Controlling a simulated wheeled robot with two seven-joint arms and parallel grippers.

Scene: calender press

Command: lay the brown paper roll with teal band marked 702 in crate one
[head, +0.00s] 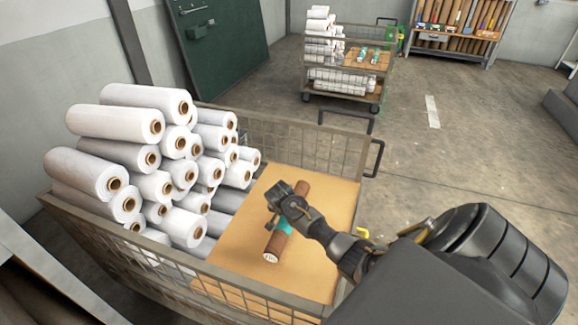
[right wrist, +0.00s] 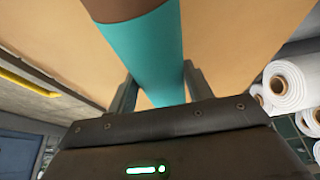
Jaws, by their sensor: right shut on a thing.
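The brown paper roll with a teal band (head: 283,228) is in my right gripper (head: 284,208), over the bare cardboard floor (head: 332,210) of a large wire-sided crate (head: 305,148). In the right wrist view the teal band (right wrist: 150,55) lies between the two fingers of my right gripper (right wrist: 158,88), which is shut on it. The roll lies lengthwise, its near end towards the crate's front rail. I cannot tell whether it touches the floor. No number on roll or crate is readable. My left gripper is out of view.
White rolls (head: 125,123) are piled high in the crate's left part, beside the brown roll; some show in the right wrist view (right wrist: 290,80). A cart (head: 345,92) with white rolls and teal-marked items stands behind. A rack of brown rolls (head: 455,45) is at back right.

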